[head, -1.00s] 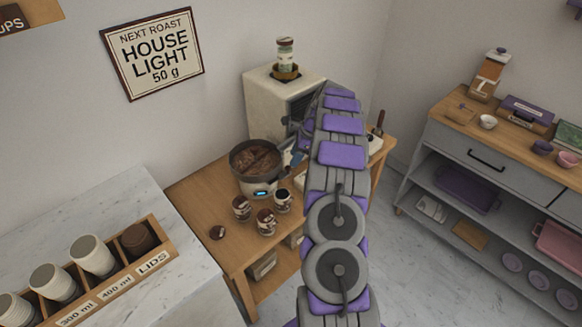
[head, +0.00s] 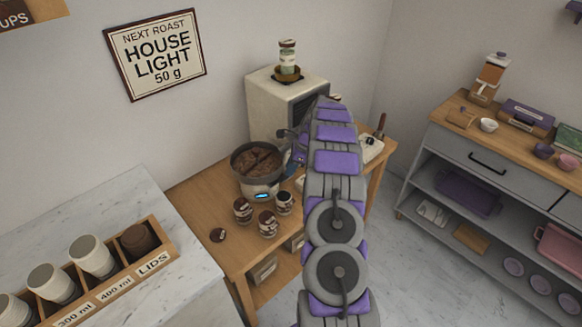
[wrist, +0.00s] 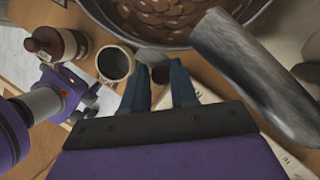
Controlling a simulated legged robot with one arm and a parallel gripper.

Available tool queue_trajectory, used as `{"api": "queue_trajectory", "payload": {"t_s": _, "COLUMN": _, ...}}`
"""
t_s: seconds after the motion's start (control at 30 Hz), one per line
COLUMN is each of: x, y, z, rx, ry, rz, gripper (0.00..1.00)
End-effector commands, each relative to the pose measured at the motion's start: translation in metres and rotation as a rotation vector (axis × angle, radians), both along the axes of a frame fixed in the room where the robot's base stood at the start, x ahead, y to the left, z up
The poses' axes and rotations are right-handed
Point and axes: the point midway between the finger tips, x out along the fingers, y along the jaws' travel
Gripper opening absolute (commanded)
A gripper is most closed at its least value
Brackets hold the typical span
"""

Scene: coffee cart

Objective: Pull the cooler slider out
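The cooler (head: 258,186) is a round dark pan of brown beans on a pale base with a lit blue display. Its rim and beans also show at the top of the wrist view (wrist: 165,22). Below the rim, a small grey block (wrist: 150,58) and a round brown knob (wrist: 160,73) show, which look like the slider. My gripper (wrist: 160,82) has its two blue fingers apart, with the knob showing in the gap between the tips. I cannot tell whether the fingers touch it. In the head view my arm hides most of the gripper.
A pale roaster (head: 278,105) stands behind the cooler. A grey metal piece (wrist: 250,72) hangs close on the right. A marble counter (head: 130,215) is at left.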

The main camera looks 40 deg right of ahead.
Motion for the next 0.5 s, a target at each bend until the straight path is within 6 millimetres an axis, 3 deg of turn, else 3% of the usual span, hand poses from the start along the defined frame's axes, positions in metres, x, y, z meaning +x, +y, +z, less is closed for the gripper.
{"api": "queue_trajectory", "payload": {"t_s": 0.23, "x": -0.0003, "y": -0.0022, "z": -0.0019, "rx": 0.001, "ry": 0.001, "rz": -0.001, "gripper": 0.01}}
{"api": "queue_trajectory", "payload": {"t_s": 0.5, "x": -0.0006, "y": -0.0034, "z": -0.0022, "rx": -0.001, "ry": 0.002, "rz": -0.003, "gripper": 0.0}}
